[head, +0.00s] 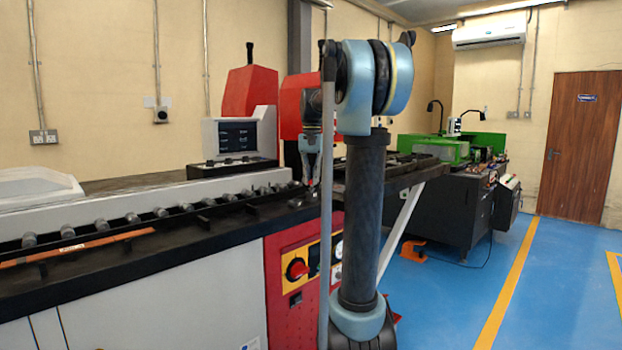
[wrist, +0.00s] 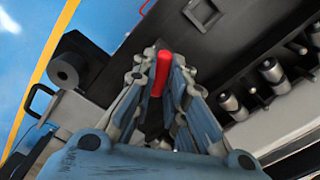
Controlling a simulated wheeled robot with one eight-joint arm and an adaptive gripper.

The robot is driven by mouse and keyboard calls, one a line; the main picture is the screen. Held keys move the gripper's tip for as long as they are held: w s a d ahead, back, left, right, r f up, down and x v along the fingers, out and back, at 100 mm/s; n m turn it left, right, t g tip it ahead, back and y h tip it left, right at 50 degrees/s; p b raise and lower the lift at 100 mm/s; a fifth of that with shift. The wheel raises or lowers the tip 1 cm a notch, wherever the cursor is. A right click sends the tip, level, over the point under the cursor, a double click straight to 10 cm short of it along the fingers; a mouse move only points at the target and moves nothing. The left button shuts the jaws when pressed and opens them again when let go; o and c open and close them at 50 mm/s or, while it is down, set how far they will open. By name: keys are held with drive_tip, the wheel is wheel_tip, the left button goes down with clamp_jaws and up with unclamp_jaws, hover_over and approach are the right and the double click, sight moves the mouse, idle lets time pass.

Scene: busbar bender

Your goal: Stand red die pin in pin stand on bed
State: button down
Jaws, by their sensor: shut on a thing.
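My gripper (wrist: 162,66) is shut on the red die pin (wrist: 162,73), which shows as a red rounded bar between the fingers in the wrist view. The pin's lower part is hidden among the fingers. In the head view my gripper (head: 312,168) points down over the dark bed (head: 230,222) of the bender, beside the red machine head.
Rollers (head: 132,218) line the bed, with a copper bar (head: 75,248) at its left. A monitor box (head: 240,138) stands behind. A dark cylinder (wrist: 66,70) shows at left in the wrist view. Blue floor (head: 460,275) is open at right.

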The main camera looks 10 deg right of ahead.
drive_tip(key=shift+f, duration=0.45)
drive_tip(key=c, duration=1.5)
unclamp_jaws()
drive_tip(key=shift+c, duration=0.2)
wheel_tip(320, 180, up, 12)
drive_tip(key=s+f+n+t, duration=0.1)
drive_tip(key=s+f+n, duration=0.1)
drive_tip(key=s+f, duration=1.5)
drive_tip(key=s+f+n+t, duration=0.1)
drive_tip(key=s+f+n, duration=0.2)
drive_tip(key=s+f, duration=1.4)
wheel_tip(320, 180, down, 6)
drive_tip(key=shift+s+a, duration=0.35)
drive_tip(key=shift+a, duration=0.05)
